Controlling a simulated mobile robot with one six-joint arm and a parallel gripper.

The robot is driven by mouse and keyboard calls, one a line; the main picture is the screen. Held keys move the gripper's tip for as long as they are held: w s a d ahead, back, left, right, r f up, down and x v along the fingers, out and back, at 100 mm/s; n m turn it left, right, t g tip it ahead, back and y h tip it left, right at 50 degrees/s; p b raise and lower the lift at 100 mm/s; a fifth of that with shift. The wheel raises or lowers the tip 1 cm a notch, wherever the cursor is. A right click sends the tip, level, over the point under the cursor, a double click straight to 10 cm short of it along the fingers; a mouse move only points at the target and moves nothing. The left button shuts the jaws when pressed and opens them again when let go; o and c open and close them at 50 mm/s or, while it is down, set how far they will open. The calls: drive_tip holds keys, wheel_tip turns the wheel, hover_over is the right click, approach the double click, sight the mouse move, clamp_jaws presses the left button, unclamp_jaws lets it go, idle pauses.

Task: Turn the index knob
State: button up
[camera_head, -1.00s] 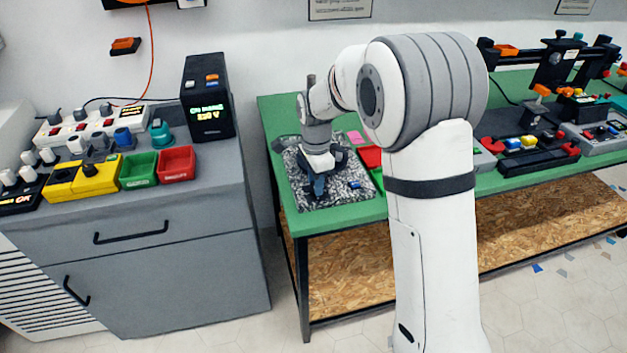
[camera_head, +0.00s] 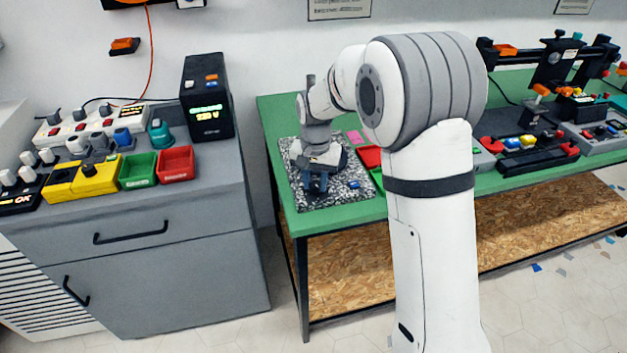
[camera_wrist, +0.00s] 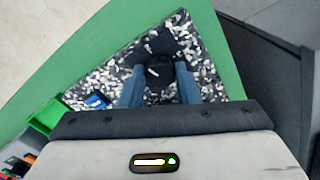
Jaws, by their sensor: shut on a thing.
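The index knob (camera_wrist: 159,72) is a dark round piece between my fingers in the wrist view. It sits on a dark base (camera_wrist: 160,42) on a speckled black-and-white slab (camera_wrist: 110,72). My gripper (camera_wrist: 159,84) points down and is shut on the knob, with one blue finger on each side. In the head view my gripper (camera_head: 315,187) is low over the same slab (camera_head: 345,193) at the left end of the green bench. There the knob is hidden behind my gripper, and its marking cannot be read.
A small blue piece (camera_head: 354,185) lies on the slab. Red (camera_head: 369,156) and green bins are beside it on the bench (camera_head: 281,196). A grey cabinet (camera_head: 130,225) with bins, knobs and a black display unit (camera_head: 207,97) stands to the left, across a narrow gap.

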drive_tip(key=n, duration=0.4)
drive_tip(key=shift+n, duration=0.3)
drive_tip(key=n, duration=0.3)
drive_tip(key=shift+n, duration=0.3)
drive_tip(key=n, duration=0.4)
drive_tip(key=shift+n, duration=0.3)
drive_tip(key=n, duration=0.3)
drive_tip(key=shift+n, duration=0.3)
drive_tip(key=n, duration=0.4)
drive_tip(key=shift+n, duration=0.3)
drive_tip(key=n, duration=0.3)
drive_tip(key=shift+n, duration=0.3)
drive_tip(key=n, duration=0.4)
drive_tip(key=shift+n, duration=1.9)
